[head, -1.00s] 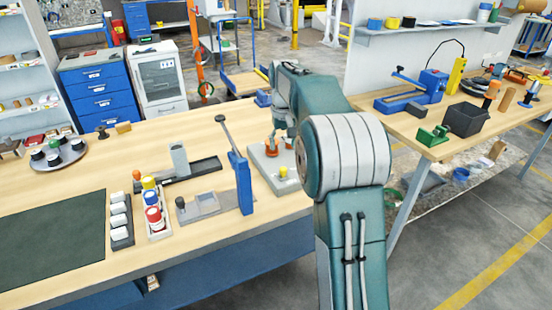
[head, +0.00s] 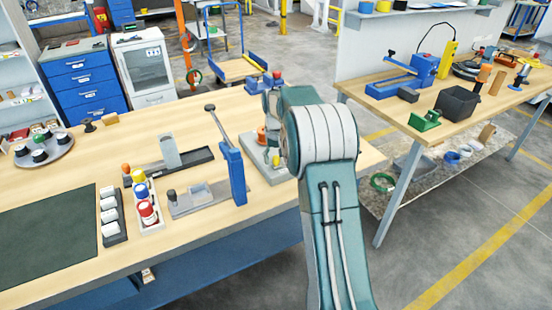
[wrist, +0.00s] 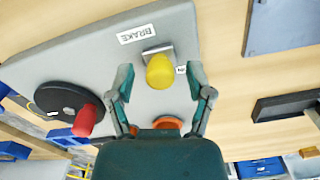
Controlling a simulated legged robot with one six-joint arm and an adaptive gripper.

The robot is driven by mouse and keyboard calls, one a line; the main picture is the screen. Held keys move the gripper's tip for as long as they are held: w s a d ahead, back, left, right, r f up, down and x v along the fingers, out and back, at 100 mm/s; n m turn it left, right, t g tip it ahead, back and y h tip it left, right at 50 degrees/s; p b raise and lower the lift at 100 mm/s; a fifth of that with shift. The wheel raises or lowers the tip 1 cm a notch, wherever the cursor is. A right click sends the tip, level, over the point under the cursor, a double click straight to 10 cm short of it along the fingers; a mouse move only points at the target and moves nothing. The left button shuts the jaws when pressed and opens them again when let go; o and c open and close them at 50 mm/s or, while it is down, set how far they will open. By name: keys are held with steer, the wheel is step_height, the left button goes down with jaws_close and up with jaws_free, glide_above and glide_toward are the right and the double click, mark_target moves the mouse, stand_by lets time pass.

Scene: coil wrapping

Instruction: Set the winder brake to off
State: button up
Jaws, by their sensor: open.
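The brake is a yellow knob (wrist: 160,71) on a small grey bracket, beside a white label reading BRAKE (wrist: 135,34), in the wrist view. A smaller tag next to the knob is too small to read surely. It stands on the winder's grey base plate (wrist: 70,70), which also shows in the head view (head: 262,168). My gripper (wrist: 160,75) is open, with one finger on each side of the yellow knob in the picture. Clear gaps show on both sides; whether the fingers are down at its height I cannot tell. My arm hides the gripper in the head view.
On the plate are a black disc (wrist: 67,107) with a red handle (wrist: 85,121) and an orange part (wrist: 168,122) near my gripper's palm. A blue lever press (head: 234,172) stands left of the plate. A second bench (head: 400,110) is at right.

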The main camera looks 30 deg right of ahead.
steer(key=shift+f, duration=0.15)
jaws_close()
steer(key=shift+d, duration=1.75)
jaws_free()
steer(key=shift+f, duration=0.1)
steer(key=shift+w+d, duration=0.1)
steer(key=shift+d, duration=0.1)
step_height(320, 180, up, 12)
